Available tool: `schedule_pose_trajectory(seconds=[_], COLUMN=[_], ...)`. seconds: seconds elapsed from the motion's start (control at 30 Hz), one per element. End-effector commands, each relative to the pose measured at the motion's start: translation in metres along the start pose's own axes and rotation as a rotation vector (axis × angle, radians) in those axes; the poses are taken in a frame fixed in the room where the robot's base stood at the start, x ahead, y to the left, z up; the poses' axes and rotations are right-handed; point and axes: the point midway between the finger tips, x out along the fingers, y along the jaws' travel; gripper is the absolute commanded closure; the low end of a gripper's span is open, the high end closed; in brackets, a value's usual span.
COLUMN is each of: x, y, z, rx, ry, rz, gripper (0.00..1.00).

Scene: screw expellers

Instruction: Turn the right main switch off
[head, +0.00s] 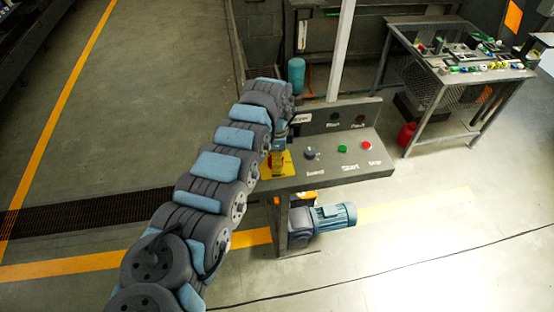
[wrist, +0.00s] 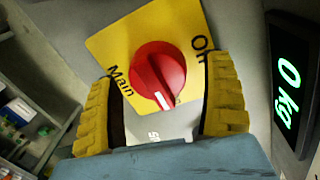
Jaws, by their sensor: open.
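The main switch is a red rotary knob (wrist: 158,72) on a yellow plate (wrist: 112,45) in the wrist view. Its white mark points down toward my gripper, and parts of the words "Main" and "On" or "Off" show on the plate. In the head view the yellow plate (head: 286,164) shows at the left end of a grey control panel, with my arm covering part of it. My gripper (wrist: 165,105) is open, with its yellow ribbed fingers on the left and right of the knob. I cannot tell whether the fingers touch it. In the head view the gripper (head: 277,160) is over the plate.
The panel (head: 330,175) also carries a dark knob (head: 310,153), a green button (head: 343,149) and a red button (head: 367,146). A display reading 0 kg (wrist: 289,85) stands close at right in the wrist view. A cluttered table (head: 470,65) stands behind right.

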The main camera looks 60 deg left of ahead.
Motion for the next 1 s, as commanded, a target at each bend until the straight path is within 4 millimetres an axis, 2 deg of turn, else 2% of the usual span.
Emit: schedule_pose_trajectory(seconds=[0.3,0.37,0.53,1.0], x=[0.0019,0.0018,0.0019,-0.0005], y=[0.0001,0.0001,0.0001,0.0005], z=[0.0000,0.0000,0.0001,-0.0006], rx=[0.000,0.000,0.000,-0.052], ry=[0.000,0.000,0.000,0.005], rz=[0.000,0.000,0.000,0.001], gripper=[0.17,0.33,0.81,0.83])
